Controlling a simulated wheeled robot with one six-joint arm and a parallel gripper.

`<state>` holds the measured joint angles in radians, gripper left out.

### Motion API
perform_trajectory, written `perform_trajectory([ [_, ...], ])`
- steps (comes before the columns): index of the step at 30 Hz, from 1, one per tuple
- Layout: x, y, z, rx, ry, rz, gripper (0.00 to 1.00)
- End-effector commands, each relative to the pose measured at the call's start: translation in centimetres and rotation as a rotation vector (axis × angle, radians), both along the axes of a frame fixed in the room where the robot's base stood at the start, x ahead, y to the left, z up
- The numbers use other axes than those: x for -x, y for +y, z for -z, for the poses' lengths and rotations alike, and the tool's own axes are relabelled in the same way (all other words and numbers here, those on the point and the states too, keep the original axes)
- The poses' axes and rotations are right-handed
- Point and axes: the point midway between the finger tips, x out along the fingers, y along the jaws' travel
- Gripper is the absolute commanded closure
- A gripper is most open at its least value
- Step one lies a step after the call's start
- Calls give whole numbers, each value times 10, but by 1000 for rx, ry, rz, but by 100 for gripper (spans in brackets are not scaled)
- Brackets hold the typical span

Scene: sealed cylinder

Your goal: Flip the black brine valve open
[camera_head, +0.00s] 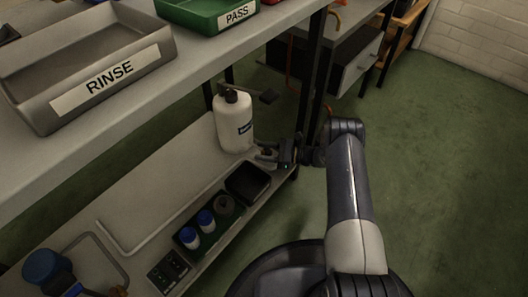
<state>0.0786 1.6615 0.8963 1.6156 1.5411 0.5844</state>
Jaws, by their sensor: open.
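A white bottle-shaped container (233,125) with a dark label stands on the lower shelf. It has a black cap (231,96) on top. A flat black paddle-like piece (268,96) shows just right of the cap; it may be the black valve's handle, but I cannot tell its setting. My gripper (262,154) is low at the container's right side, near its base, well below the black paddle. Its jaws are open and look empty. The fingertips are small here, and I cannot tell whether they touch the container.
The lower shelf (150,185) also holds an empty black bin (248,183), a tray with blue-capped bottles (206,220), and a blue-topped fitting (46,268). The upper shelf overhangs with a grey RINSE tray (88,70) and green PASS tray (205,12). Green floor is clear at right.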

Motion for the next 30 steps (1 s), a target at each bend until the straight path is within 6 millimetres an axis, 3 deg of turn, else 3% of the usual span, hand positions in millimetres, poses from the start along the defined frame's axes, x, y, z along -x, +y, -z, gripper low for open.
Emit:
perform_trajectory([
  [6, -1, 0, -48, 0, -3, 0, 54],
  [13, 0, 0, -83, 0, -1, 0, 54],
  [19, 0, 0, -93, 0, 0, 0, 54],
  [30, 1, 0, -89, 14, 1, -1, 54],
])
